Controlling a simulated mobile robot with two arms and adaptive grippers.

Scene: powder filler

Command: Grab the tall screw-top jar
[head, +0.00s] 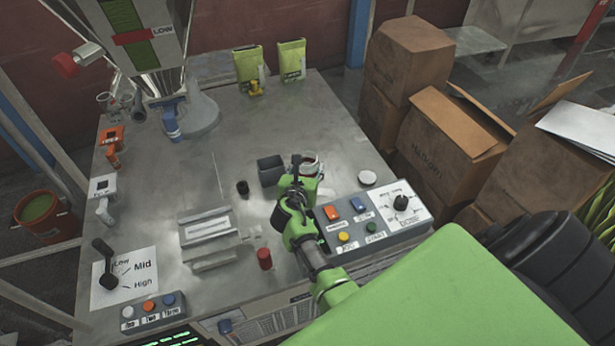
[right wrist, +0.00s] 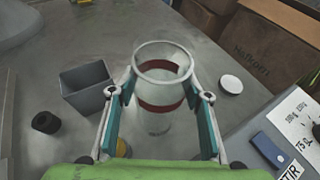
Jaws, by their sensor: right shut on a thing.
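The clear glass jar (right wrist: 163,76) with a dark red band stands upright between my fingers in the right wrist view, its mouth open with no lid on it. It also shows in the head view (head: 311,162), partly hidden behind my right gripper (head: 298,182). In the right wrist view my right gripper (right wrist: 160,92) is shut on the jar, with one teal finger on each side. A white round lid (right wrist: 231,84) lies flat on the table to the right of the jar. My left gripper is not in view.
A control panel (head: 352,243) lies to the right. A red cylinder (head: 264,258) stands nearer the front. Cardboard boxes (head: 408,65) stand past the table's right edge.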

